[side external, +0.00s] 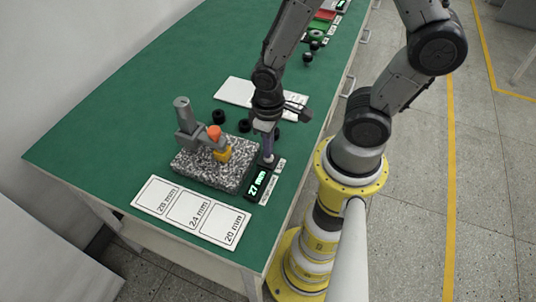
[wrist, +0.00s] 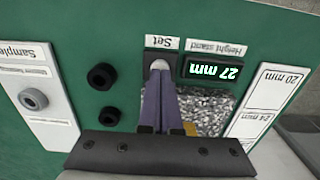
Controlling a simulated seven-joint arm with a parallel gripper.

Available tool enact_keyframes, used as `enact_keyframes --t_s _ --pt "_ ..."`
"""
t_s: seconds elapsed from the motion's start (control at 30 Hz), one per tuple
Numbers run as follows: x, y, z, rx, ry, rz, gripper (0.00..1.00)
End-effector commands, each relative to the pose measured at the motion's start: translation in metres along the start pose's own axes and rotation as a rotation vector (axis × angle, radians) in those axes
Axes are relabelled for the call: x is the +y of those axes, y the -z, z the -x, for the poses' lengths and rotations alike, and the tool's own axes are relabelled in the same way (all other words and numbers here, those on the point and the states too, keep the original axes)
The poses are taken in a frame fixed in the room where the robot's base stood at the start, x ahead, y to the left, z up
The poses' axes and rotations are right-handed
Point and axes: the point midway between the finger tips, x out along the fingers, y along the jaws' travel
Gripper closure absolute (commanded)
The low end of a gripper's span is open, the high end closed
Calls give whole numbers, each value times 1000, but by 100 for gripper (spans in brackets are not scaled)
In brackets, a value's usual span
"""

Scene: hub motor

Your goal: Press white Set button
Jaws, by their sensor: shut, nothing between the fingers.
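The white Set button (wrist: 159,64) sits on a dark panel beside the Set label (wrist: 162,43) in the wrist view. My gripper (wrist: 161,78) is shut and empty, with its tips at the lower edge of the button in that view. In the side view my gripper (side external: 267,152) points down over the button end of the height stand's display (side external: 257,183). The display also shows in the wrist view (wrist: 213,69) and reads 27 mm. I cannot tell whether the tips touch the button. The fingers partly hide the button.
A speckled granite base (side external: 195,172) with a grey stand (side external: 184,116) and an orange knob (side external: 214,132) is just left of my gripper. A white card with size fields (side external: 190,211) lies in front. Several black rings (wrist: 101,76) lie near a white Sample board (wrist: 45,125).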

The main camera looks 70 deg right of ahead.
Motion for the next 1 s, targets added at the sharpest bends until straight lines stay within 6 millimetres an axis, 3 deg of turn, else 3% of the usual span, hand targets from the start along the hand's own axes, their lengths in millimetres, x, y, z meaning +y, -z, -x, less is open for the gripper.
enact_keyframes --t_s 0.57,1.0 --pt "0 0 -10 1 0 0 100" --pt "0 1 27 4 0 0 100"
